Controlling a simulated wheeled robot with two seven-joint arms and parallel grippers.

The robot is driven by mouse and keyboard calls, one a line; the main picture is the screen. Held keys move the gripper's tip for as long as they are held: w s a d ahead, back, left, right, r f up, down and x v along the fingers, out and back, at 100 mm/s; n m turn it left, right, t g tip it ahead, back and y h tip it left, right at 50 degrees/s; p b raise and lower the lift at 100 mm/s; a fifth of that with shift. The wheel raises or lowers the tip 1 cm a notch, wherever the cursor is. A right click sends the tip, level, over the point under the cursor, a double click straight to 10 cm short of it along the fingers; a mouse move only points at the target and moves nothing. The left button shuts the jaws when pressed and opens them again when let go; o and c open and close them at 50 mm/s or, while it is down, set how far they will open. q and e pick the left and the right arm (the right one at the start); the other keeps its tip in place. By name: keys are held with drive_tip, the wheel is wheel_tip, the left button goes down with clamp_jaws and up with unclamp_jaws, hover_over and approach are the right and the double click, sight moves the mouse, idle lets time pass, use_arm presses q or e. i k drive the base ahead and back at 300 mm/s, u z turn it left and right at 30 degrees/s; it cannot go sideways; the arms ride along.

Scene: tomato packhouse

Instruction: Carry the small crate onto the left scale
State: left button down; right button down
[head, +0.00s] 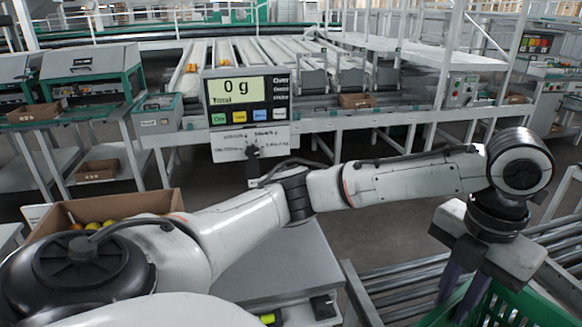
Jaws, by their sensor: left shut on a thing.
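A green crate (520,306) shows at the bottom right, cut off by the picture's lower edge. My left arm reaches across the view from the left, and its left gripper (460,296) points down at the crate's left end, shut on the crate's rim. The fingertips are partly hidden by the crate. I cannot tell whether the crate is lifted or resting. A scale display (238,98) reads 0 g, and a grey flat plate (285,262) lies below it, partly hidden by my arm. My right gripper is out of view.
A cardboard box (160,203) with yellow and orange tomatoes stands at the left, partly behind my arm. A roller conveyor (395,282) runs beside the crate. The visible part of the grey plate is bare. Sorting lanes and a walkway rail stand at the back.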

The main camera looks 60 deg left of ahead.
sight(264, 253)
drive_tip(key=u, duration=3.2)
drive_tip(key=k, duration=1.3)
drive_tip(key=z, duration=0.8)
drive_tip(key=i, duration=1.6)
